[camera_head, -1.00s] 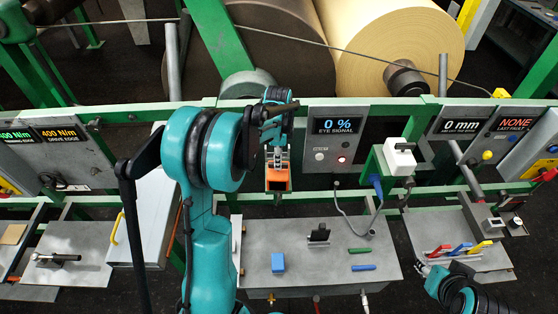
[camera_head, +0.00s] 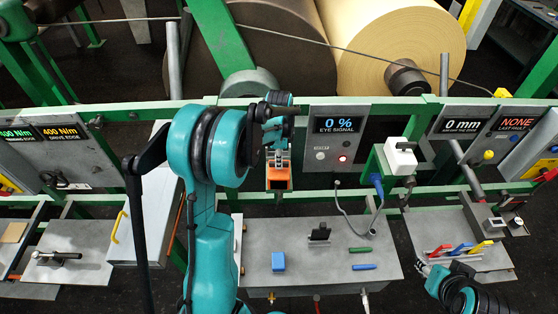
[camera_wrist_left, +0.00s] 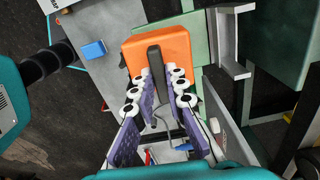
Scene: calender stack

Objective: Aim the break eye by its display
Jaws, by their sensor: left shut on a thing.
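The break eye appears to be the orange block (camera_head: 278,180) with a dark lever, just left of the display panel; it is large in the left wrist view (camera_wrist_left: 160,52). My left gripper (camera_wrist_left: 160,82) is shut on the dark lever, its purple-padded fingers on either side. In the head view my left gripper (camera_head: 277,157) is partly hidden by its own wrist. The eye signal display (camera_head: 338,124) reads 0 %, with a red lamp (camera_head: 343,159) lit below it. My right gripper (camera_head: 437,270) is low at the right, its jaws too small to judge.
A grey table (camera_head: 315,255) below holds a blue block (camera_head: 278,262), a black clamp-like piece, and green and blue sticks. A white box (camera_head: 400,155) on a green bracket stands right of the display. Coloured handles (camera_head: 460,248) lie near my right gripper. Large rolls stand behind the rail.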

